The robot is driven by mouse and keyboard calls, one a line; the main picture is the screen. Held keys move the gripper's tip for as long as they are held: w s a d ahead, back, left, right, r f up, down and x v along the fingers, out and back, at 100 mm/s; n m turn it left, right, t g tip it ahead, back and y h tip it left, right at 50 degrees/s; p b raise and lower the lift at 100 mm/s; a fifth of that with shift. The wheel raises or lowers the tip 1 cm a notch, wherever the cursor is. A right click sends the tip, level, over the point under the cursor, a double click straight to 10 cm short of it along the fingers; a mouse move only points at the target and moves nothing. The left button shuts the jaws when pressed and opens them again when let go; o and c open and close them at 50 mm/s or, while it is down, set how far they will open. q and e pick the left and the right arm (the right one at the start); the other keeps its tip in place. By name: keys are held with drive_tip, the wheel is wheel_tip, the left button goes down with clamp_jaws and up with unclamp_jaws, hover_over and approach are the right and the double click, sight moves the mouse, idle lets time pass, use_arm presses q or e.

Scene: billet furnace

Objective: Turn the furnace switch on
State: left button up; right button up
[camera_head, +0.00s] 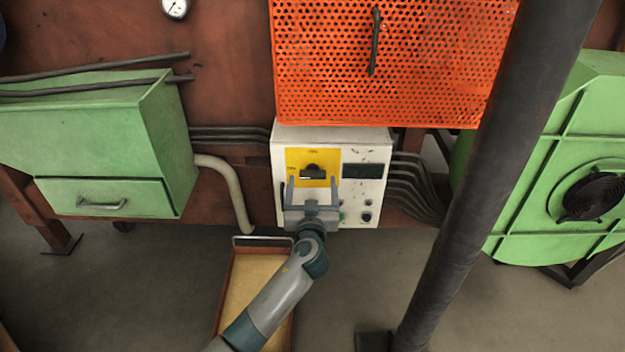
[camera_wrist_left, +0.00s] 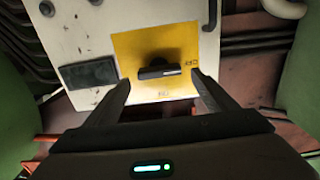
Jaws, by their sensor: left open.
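The furnace switch (camera_head: 313,172) is a black rotary knob on a yellow plate (camera_head: 325,155) on the front of a white control box (camera_head: 364,151). In the head view its handle lies roughly horizontal. My left gripper (camera_head: 313,183) is in front of the plate with its fingers open, one on each side of the knob. In the left wrist view the knob (camera_wrist_left: 159,72) sits between and beyond the fingertips (camera_wrist_left: 160,84), and nothing is held. I cannot tell exactly how far the fingers are from the plate. My right gripper is not in view.
The box also carries a dark display (camera_head: 362,171) and small buttons (camera_head: 366,217). An orange perforated guard (camera_head: 395,60) is above it. A dark post (camera_head: 490,180) stands at the right. A green cabinet (camera_head: 90,140) is at the left. A tray (camera_head: 230,300) lies below.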

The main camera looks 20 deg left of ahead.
sight(313, 173)
use_arm(q)
drive_tip(key=shift+x, duration=1.1)
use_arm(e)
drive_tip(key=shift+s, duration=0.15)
use_arm(q)
drive_tip(key=shift+c, duration=0.3)
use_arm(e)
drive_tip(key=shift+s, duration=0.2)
use_arm(q)
drive_tip(key=c, duration=1)
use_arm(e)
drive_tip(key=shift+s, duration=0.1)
